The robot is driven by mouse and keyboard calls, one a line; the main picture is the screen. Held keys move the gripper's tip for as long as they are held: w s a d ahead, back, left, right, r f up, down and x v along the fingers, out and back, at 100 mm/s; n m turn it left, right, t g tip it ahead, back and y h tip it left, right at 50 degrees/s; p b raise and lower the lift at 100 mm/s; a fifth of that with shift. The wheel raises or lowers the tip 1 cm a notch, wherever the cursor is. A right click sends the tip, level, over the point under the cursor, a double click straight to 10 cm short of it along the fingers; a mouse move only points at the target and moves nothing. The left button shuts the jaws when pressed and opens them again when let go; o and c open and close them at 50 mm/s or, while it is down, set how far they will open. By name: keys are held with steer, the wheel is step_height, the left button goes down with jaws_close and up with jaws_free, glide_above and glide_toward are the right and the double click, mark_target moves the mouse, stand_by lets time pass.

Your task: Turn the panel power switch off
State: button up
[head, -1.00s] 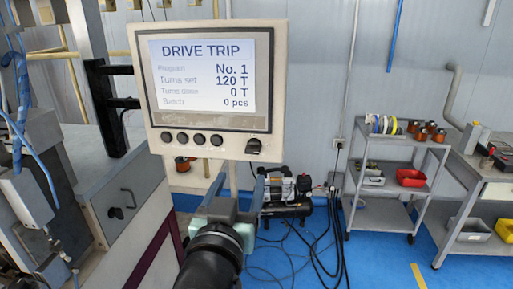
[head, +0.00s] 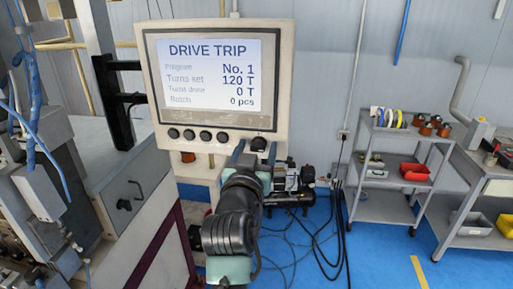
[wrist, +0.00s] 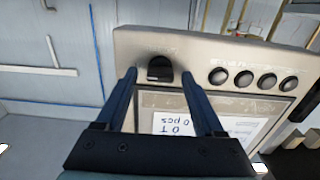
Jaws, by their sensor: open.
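The panel power switch is a black rotary knob (head: 258,144) at the lower right of the panel (head: 286,90) in the head view. The panel's screen (head: 208,75) reads DRIVE TRIP. In the wrist view the panel appears upside down, and the knob (wrist: 160,68) shows between my fingertips. My gripper (head: 256,153) is open at the panel's lower right edge, with one finger on each side of the knob. In the wrist view, my gripper (wrist: 159,75) shows no clear contact with the knob. I cannot tell how deep the fingers reach around it.
Several round buttons (head: 205,136) sit in a row left of the knob and also show in the wrist view (wrist: 243,78). A machine cabinet (head: 130,190) stands at the left. A compressor (head: 295,185) is behind my arm. A cart (head: 392,133) with spools stands at the right.

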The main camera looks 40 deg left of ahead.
steer(key=shift+c, duration=0.3)
jaws_close()
steer(key=n, duration=0.4)
steer(key=shift+n, duration=0.3)
steer(key=n, duration=0.4)
steer(key=shift+a+n+p, duration=0.1)
steer(key=shift+n+p, duration=0.2)
steer(key=shift+p, duration=0.1)
steer(key=n, duration=0.4)
steer(key=shift+s+f+p, duration=0.1)
steer(key=shift+f+p, duration=0.05)
steer(key=shift+p, duration=0.25)
steer(key=shift+f+n+p, duration=0.1)
steer(key=shift+n+p, duration=0.3)
steer(key=shift+n, duration=1.9)
steer(key=shift+a, duration=0.1)
